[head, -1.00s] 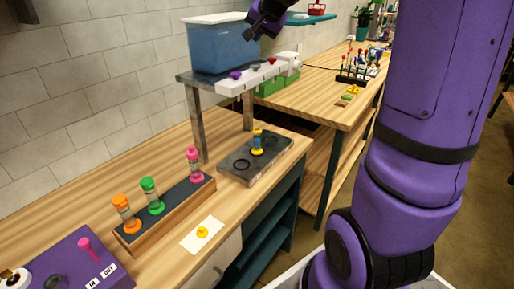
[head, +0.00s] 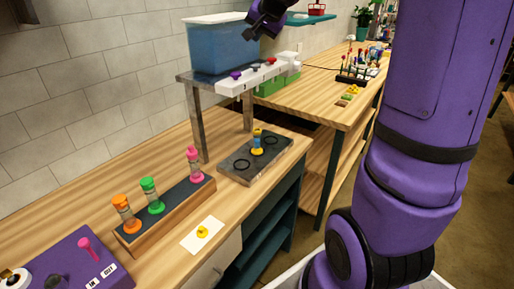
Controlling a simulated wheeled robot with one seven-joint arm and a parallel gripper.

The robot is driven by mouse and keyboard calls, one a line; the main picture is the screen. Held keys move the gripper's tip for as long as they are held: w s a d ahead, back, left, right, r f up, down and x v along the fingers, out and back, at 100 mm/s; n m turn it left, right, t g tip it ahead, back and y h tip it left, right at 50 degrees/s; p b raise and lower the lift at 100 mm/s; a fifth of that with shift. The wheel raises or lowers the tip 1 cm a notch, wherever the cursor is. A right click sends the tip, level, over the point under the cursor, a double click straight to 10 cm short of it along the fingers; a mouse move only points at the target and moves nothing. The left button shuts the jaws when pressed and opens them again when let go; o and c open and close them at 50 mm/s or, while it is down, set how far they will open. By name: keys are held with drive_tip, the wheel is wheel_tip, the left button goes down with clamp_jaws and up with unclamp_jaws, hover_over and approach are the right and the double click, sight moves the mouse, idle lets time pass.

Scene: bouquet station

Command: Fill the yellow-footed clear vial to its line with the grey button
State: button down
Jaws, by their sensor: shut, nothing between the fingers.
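The yellow-footed clear vial (head: 257,143) stands upright on a dark grey slab with ring marks (head: 240,177), below the dispenser shelf. Its body shows blue and yellow tones; its level and line are too small to read. The grey button (head: 254,68) sits on the white bar (head: 246,84) between a purple button (head: 235,75) and a red button (head: 271,60). My gripper (head: 248,35) is shut and empty, above the grey button in the picture and in front of the blue tank (head: 215,50). It appears apart from the button.
A rack (head: 165,215) holds orange, green and pink vials. A yellow stopper-like piece (head: 202,231) lies on a white card. A purple box (head: 75,265) is at lower left. Shelf legs (head: 195,125) stand behind the slab. My purple arm covers the right side.

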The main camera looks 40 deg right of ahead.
sight(257, 65)
drive_tip(key=shift+r, duration=1.95)
drive_tip(key=shift+f, duration=0.1)
drive_tip(key=shift+f, duration=4.35)
drive_tip(key=shift+f, duration=0.15)
drive_tip(key=shift+f, duration=0.25)
drive_tip(key=shift+f, duration=0.6)
drive_tip(key=shift+r, duration=1)
